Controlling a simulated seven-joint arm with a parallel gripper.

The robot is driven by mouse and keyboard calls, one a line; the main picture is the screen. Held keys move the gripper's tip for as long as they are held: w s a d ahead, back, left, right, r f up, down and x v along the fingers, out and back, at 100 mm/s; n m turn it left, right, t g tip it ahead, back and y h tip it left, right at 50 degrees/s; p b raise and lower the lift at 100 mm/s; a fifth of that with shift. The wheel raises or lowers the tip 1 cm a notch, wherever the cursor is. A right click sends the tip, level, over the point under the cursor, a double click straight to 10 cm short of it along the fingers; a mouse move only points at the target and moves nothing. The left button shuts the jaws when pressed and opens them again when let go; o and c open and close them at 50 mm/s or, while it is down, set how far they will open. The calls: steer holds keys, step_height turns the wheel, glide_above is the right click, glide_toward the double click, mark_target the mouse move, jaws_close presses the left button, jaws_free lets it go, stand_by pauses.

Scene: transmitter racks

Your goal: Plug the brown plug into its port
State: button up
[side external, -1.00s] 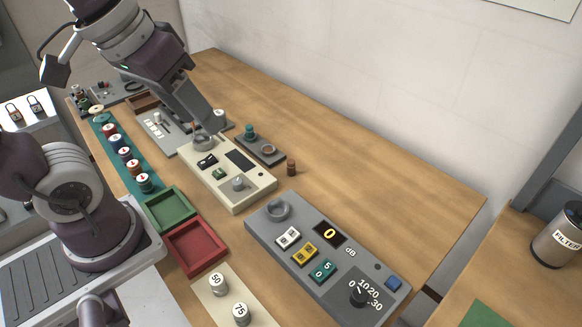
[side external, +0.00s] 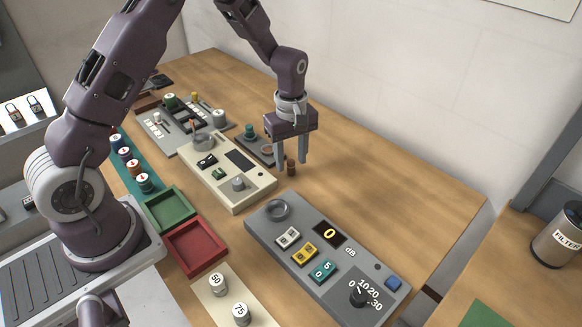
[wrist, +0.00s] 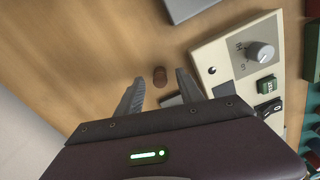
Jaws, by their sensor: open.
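The brown plug (side external: 291,167) stands upright on the wooden table, to the right of a dark grey port block. My gripper (side external: 290,164) points down over it, jaws open, with one finger on each side of the plug in the side view. The wrist view also shows the brown plug (wrist: 160,77) between and slightly beyond the open fingertips, apart from both. The port block carries a teal plug (side external: 249,131) and a brown-ringed port (side external: 267,149), which is partly hidden behind my gripper's finger.
A cream panel (side external: 225,175) with switches and a knob is left of the plug. A grey dB panel (side external: 325,262) lies in front. Green (side external: 150,211) and red (side external: 172,244) trays are further left. The table right of the plug is clear.

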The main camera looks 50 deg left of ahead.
mark_target(290, 160)
steer(key=shift+f, duration=0.35)
jaws_close()
steer(key=r, duration=0.9)
steer(key=shift+a+r, duration=0.2)
steer(key=a+r, duration=0.2)
steer(key=a, duration=0.6)
steer(key=f, duration=0.9)
steer(key=shift+a+f, duration=0.3)
steer(key=shift+f, duration=0.05)
